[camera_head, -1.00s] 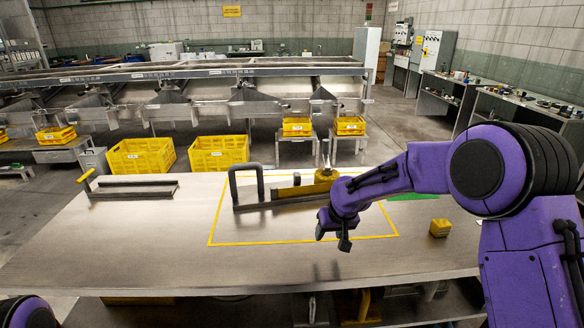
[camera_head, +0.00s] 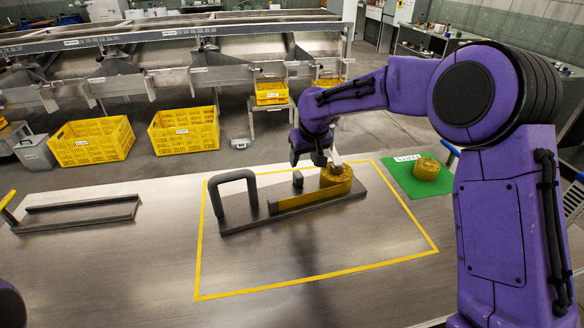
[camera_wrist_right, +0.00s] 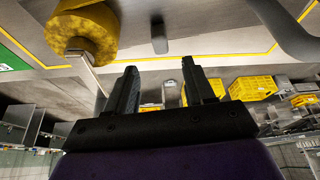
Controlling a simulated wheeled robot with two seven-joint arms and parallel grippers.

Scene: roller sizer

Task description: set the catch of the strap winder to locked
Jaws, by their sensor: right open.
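The strap winder (camera_head: 250,222) lies on the table inside a yellow outline. It has a dark U-shaped handle at its left, a yellow bar, a yellow round drum (camera_head: 338,182) at its right and a pale metal lever (camera_head: 336,158) by the drum. A small grey peg (camera_head: 298,179) stands behind the bar. I cannot tell which part is the catch. My right gripper (camera_head: 318,160) is beside the lever, above the drum's far side. In the wrist view its fingers (camera_wrist_right: 160,84) are apart and empty; the drum (camera_wrist_right: 82,34) and lever (camera_wrist_right: 90,72) are to their left, the peg (camera_wrist_right: 158,38) above. My left gripper is out of view.
A green mat (camera_head: 405,181) with a yellow round piece (camera_head: 427,168) lies right of the winder. A dark rail frame (camera_head: 80,212) is at the left. Yellow crates (camera_head: 184,131) stand beyond the table. The table front is clear.

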